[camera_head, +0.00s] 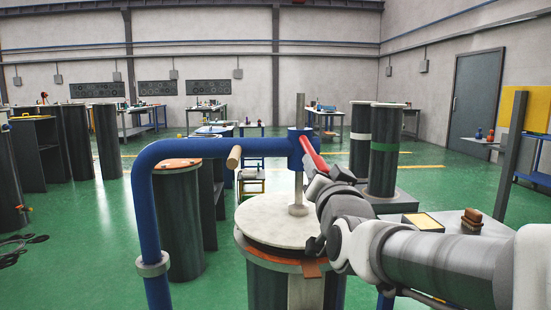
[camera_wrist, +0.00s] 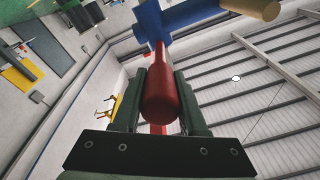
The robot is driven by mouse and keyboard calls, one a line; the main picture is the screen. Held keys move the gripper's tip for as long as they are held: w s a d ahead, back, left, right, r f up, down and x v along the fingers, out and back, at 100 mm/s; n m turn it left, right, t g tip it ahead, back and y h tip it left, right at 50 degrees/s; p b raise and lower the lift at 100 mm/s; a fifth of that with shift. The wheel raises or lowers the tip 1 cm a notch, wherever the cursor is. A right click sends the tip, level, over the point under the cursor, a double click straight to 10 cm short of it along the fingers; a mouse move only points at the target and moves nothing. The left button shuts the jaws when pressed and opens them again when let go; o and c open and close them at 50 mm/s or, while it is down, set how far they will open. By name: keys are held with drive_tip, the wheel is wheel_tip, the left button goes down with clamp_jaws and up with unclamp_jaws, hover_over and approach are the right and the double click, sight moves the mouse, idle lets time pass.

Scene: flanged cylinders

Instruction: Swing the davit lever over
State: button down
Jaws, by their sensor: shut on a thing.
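The davit is a blue bent pipe (camera_head: 143,210) that rises at the left and runs right to a blue collar (camera_head: 300,149) around an upright grey rod (camera_head: 300,108). A red lever (camera_head: 316,156) sticks out from the collar toward my arm. My gripper (camera_head: 326,172) is shut on the lever's outer end. In the wrist view the red lever (camera_wrist: 161,95) lies between the two dark fingers of my gripper (camera_wrist: 160,105), with the blue collar (camera_wrist: 150,22) beyond. A tan wooden handle (camera_head: 234,157) sticks out from the blue pipe. The rod stands on a pale round lid (camera_head: 285,220).
The lid lies on a dark flanged cylinder (camera_head: 268,285) with an orange gasket edge showing. Another dark cylinder (camera_head: 180,220) stands under the pipe at left. Banded dark cylinders (camera_head: 382,165) stand behind my arm. Green floor (camera_head: 90,245) is open at left.

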drive_tip(key=shift+f+t, duration=0.4)
drive_tip(key=shift+f, duration=0.35)
drive_tip(key=shift+c, duration=2.2)
unclamp_jaws()
